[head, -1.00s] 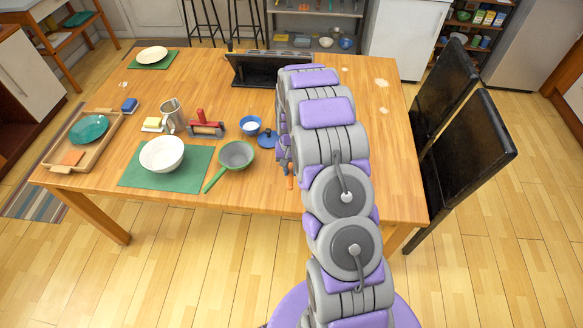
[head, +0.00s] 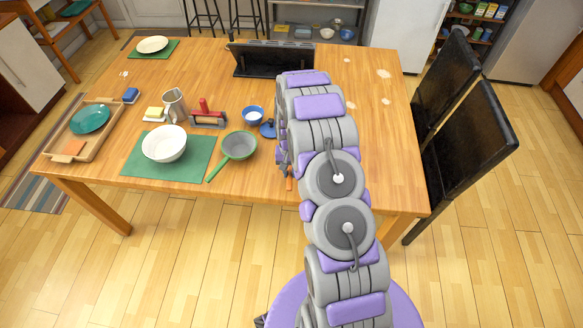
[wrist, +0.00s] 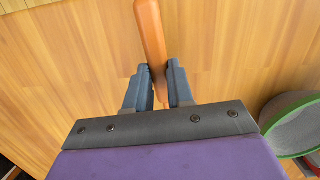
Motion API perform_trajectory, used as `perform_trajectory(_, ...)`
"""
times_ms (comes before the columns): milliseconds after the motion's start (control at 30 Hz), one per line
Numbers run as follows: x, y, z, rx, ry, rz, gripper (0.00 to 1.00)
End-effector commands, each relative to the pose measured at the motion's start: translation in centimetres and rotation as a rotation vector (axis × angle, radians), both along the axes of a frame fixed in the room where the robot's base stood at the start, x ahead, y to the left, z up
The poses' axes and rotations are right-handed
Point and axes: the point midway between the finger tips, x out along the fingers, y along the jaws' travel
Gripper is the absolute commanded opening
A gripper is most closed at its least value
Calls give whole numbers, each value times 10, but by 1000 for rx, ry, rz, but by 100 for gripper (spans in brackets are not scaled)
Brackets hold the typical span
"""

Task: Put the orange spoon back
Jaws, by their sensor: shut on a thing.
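The orange spoon (wrist: 151,36) is between the fingers of my gripper (wrist: 158,78) in the wrist view. My gripper is shut on it, and the spoon sticks out past the fingertips toward the top of the picture. Bare wooden table shows beneath; I cannot tell how high the spoon is held. In the head view only a small orange part of the spoon (head: 289,184) shows at the left edge of my arm, near the table's front edge. My arm hides most of the gripper there.
A black dish rack (head: 272,60) stands at the table's back. The green pan (head: 239,146), blue cup (head: 253,115), blue lid (head: 268,130), white bowl (head: 165,143) and wooden tray (head: 107,126) are to the left.

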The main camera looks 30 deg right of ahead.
Motion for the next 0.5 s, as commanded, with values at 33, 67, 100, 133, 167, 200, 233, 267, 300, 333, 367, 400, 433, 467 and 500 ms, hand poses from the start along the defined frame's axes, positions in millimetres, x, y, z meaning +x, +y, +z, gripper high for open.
perform_trajectory(33,0,-1,0,1,0,0,0)
perform_trajectory(67,0,-1,0,1,0,0,0)
perform_trajectory(100,0,-2,0,2,0,0,0)
perform_trajectory(133,0,-3,0,4,0,0,0)
perform_trajectory(167,0,-3,-1,4,0,-1,0)
perform_trajectory(200,0,-4,-1,4,0,-1,0)
perform_trajectory(233,0,-4,-1,5,1,-1,0)
perform_trajectory(267,0,-4,-1,5,-1,-1,0)
perform_trajectory(300,0,-5,-1,5,-2,-1,0)
perform_trajectory(333,0,-5,-2,3,-4,-1,0)
perform_trajectory(367,-1,-5,-2,2,-7,-1,0)
perform_trajectory(400,-1,-4,-3,-1,-11,0,0)
perform_trajectory(433,-2,-4,-4,-5,-15,0,0)
perform_trajectory(467,-3,-3,-5,-8,-18,0,0)
perform_trajectory(500,-3,-2,-7,-12,-26,0,0)
